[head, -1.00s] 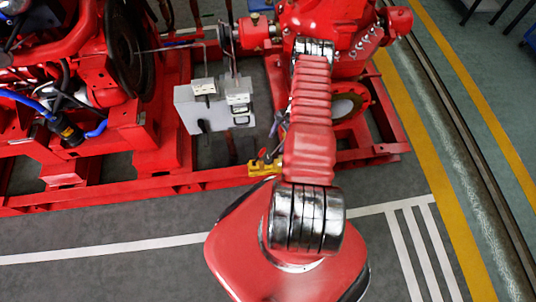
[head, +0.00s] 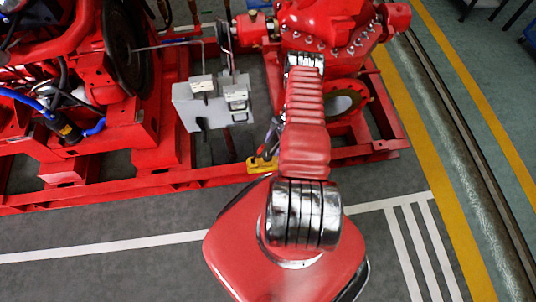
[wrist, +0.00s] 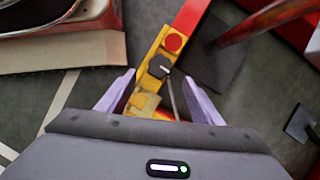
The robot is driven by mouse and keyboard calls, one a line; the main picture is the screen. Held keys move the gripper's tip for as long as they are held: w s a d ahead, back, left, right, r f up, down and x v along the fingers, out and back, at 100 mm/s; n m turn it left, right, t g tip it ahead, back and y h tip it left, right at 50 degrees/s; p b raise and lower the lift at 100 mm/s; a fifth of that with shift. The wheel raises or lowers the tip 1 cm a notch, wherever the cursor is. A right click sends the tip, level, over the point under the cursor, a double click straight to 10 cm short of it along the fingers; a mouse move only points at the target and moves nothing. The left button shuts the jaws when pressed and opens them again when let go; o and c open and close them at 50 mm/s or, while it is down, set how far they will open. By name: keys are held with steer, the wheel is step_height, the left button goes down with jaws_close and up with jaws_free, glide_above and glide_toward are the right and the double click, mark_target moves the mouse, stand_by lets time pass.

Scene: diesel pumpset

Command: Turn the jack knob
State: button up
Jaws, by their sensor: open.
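The jack is a narrow yellow body (wrist: 146,60) in the wrist view, running from the red beam down between my fingers. The black jack knob (wrist: 160,66) sits on it, with a pale pointer line on its face. A red round button (wrist: 173,42) is just beyond the knob. My gripper (wrist: 158,92) is open, its two pale purple fingers on either side of the yellow body. The knob lies just ahead of the fingertips, between their lines; I cannot tell the height gap. In the head view the jack (head: 262,165) shows beside my arm, which hides most of my gripper.
A grey box (head: 198,105) stands left of my arm. The red pump (head: 330,25) is behind it. The grey floor (head: 120,265) in front is open.

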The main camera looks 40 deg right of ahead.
mark_target(267, 156)
steer(key=shift+x, duration=4)
steer(key=c, duration=1.1)
